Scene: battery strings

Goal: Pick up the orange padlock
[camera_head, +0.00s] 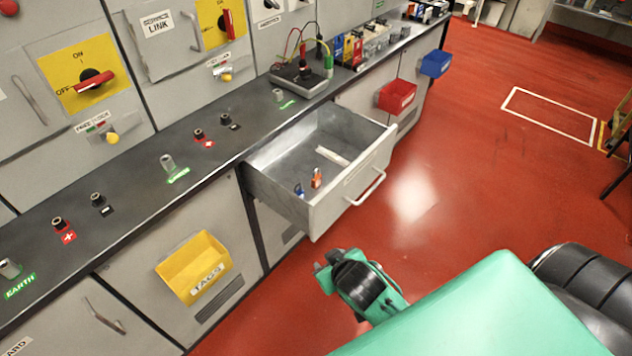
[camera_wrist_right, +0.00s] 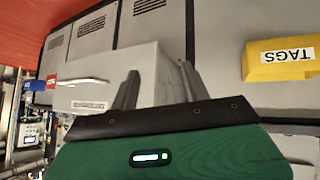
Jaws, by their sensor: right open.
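The orange padlock (camera_head: 316,178) lies on the floor of the open grey drawer (camera_head: 351,190), towards its front. A small blue item (camera_head: 299,191), which looks like another padlock, lies left of it, near the drawer's near wall. My right gripper (camera_head: 322,264) is outside the drawer, in front of its near corner, apart from the padlock. In the right wrist view its two fingers (camera_wrist_right: 158,74) are spread with nothing between them, and the drawer's outside (camera_wrist_right: 125,65) shows behind them. The padlock is hidden in that view. My left gripper is not in view.
A white strip (camera_head: 332,155) lies farther back in the drawer. The drawer's handle (camera_head: 372,188) sticks out in front. A yellow TAGS bin (camera_head: 194,266) hangs on the cabinet at left; red (camera_head: 397,96) and blue (camera_head: 436,63) bins hang beyond. Open red floor lies right of the drawer.

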